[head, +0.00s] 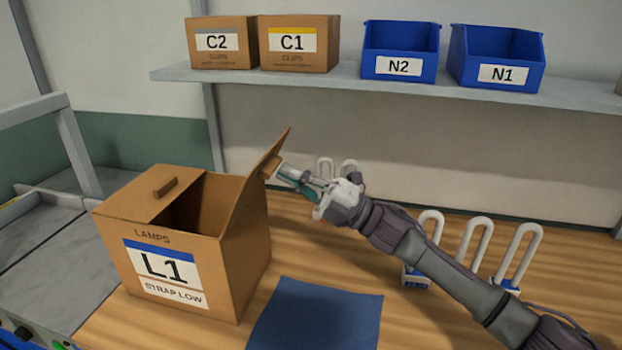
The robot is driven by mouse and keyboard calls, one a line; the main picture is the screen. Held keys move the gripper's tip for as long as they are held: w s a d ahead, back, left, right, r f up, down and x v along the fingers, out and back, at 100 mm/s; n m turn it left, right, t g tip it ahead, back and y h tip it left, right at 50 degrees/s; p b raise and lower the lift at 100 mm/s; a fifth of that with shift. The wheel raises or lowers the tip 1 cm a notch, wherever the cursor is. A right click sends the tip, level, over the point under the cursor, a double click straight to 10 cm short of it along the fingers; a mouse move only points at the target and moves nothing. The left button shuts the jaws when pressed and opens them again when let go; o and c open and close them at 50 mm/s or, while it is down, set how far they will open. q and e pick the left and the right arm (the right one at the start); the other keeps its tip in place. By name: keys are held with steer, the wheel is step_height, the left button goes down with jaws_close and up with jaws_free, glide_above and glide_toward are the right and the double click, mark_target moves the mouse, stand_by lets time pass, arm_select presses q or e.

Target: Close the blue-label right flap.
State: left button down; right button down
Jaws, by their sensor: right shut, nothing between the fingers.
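The cardboard box (185,245) with a blue-striped L1 label (165,272) stands on the wooden bench. Its left flap (148,208) lies folded in over the top, with a small brown tab on it. Its right flap (266,172) stands up, tilted outward to the right, so the right part of the box is open and dark inside. My right gripper (275,172) is shut and empty, at the outer side of the right flap near a small brown tab there. I cannot tell whether it touches the flap. My left gripper is not in view.
A blue mat (318,315) lies in front of the box's right side. Several white-looped padlock-like items (470,245) stand behind my right arm. A shelf (350,88) above holds boxes C2 and C1 and blue bins N2 and N1 (495,58). A grey conveyor-like surface (60,265) is at left.

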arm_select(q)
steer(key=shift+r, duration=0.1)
arm_select(e)
steer(key=shift+w+a, duration=0.1)
steer(key=shift+a, duration=0.1)
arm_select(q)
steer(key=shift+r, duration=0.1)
arm_select(e)
steer(key=shift+r, duration=0.15)
